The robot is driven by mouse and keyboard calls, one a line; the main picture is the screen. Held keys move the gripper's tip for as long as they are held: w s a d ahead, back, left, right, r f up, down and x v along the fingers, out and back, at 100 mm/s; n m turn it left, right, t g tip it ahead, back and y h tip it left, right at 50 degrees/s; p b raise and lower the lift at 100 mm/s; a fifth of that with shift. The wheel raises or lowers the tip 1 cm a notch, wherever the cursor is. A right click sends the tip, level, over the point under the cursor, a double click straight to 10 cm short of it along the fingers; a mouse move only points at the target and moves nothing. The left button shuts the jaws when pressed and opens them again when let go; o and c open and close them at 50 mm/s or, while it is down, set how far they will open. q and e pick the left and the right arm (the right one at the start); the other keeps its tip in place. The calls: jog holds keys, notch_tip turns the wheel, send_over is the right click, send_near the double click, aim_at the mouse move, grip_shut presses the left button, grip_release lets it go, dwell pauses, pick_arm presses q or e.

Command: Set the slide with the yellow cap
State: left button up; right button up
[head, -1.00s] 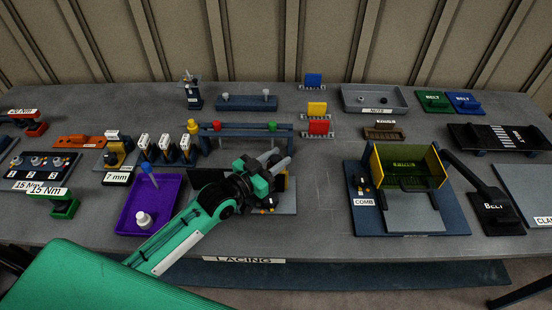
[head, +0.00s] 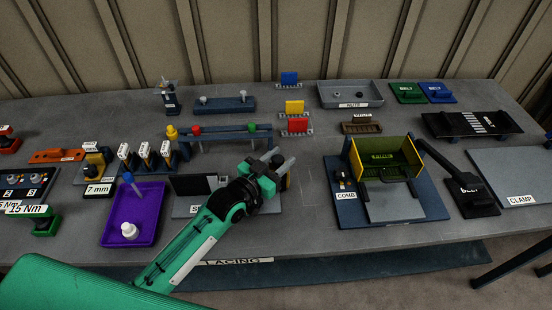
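A dark blue rail (head: 225,138) lies left to right behind the middle of the bench. Its yellow cap (head: 171,132) is at the far left end, its red cap (head: 196,131) is a little to the right, and its green cap (head: 252,127) is near the right end. My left gripper (head: 280,159) is in front of the rail's right end, above a grey plate (head: 265,204). Its two fingers look apart, with nothing between them, and do not touch the caps. My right gripper is out of view.
A purple tray (head: 150,200) with a white bottle is at the front left. Labelled holders (head: 145,155) stand in front of the rail's left part. The comb press (head: 385,160) is to the right. A dark blue block (head: 225,106) and several coloured cards are behind.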

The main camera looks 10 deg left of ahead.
pick_arm(q)
jog(key=shift+o, duration=0.6)
jog(key=shift+w+d, duration=0.1)
jog(key=shift+d, duration=0.05)
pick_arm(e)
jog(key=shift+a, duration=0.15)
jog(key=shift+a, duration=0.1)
pick_arm(q)
jog(key=shift+s+a, duration=0.3)
jog(key=b+v, duration=0.3)
jog(key=v, duration=1)
jog(key=shift+b, duration=0.3)
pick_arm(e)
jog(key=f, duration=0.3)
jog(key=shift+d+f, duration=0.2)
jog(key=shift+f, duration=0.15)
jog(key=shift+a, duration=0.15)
